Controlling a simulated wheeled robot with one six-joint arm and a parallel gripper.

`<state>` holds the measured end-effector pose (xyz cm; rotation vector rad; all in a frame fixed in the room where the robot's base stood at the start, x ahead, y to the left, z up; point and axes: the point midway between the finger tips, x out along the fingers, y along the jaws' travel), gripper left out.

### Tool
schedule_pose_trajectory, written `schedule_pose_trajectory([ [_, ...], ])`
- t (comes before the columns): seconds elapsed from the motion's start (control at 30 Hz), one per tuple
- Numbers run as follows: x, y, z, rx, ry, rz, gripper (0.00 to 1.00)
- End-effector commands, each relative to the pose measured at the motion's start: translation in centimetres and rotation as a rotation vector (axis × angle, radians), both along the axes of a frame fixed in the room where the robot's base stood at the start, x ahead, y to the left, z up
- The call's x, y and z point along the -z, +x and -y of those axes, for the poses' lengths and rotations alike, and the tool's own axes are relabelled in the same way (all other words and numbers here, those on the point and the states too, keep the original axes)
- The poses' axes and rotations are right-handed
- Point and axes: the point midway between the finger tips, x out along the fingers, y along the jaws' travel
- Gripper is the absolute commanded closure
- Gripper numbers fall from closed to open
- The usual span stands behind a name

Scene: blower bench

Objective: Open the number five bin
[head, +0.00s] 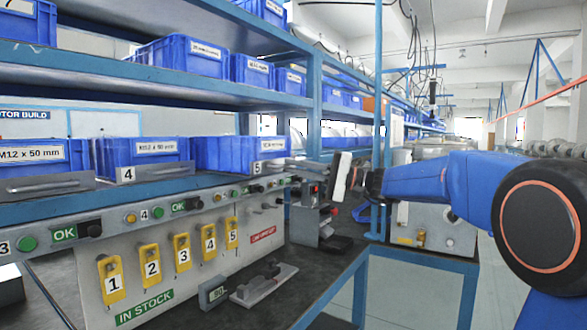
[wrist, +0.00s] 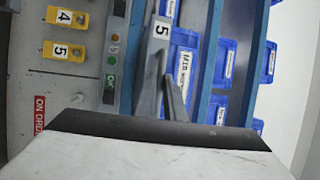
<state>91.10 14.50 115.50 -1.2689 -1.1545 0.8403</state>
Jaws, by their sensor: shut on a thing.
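The number five bin (head: 222,154) is blue and stands at the right end of the lower shelf. A grey front plate with a "5" label (head: 258,168) is at its lower front, and it also shows sideways in the wrist view (wrist: 161,28). A grey bar handle (wrist: 174,100) on this plate runs toward my gripper. My gripper (head: 345,177) is at the right end of the plate, its pale block facing the camera. It is shut, seemingly on the handle; the contact is hidden behind the dark jaw edge in the wrist view.
Bin four (head: 143,152) stands to the left, with its own grey plate. Below is a sloped panel with buttons and yellow numbered tags (head: 181,254). Shelves with blue bins rise above.

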Motion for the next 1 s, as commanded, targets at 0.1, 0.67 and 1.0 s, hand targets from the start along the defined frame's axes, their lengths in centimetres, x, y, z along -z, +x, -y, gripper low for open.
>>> schedule_pose_trajectory([
  [0.1, 0.1, 0.0, 0.0, 0.0, -0.001, -0.001, 1.0],
  [0.67, 0.2, -0.2, 1.1, 0.002, -0.001, -0.001, 0.72],
  [1.0, 1.4, -1.7, 7.1, 0.005, 0.001, -0.002, 0.72],
])
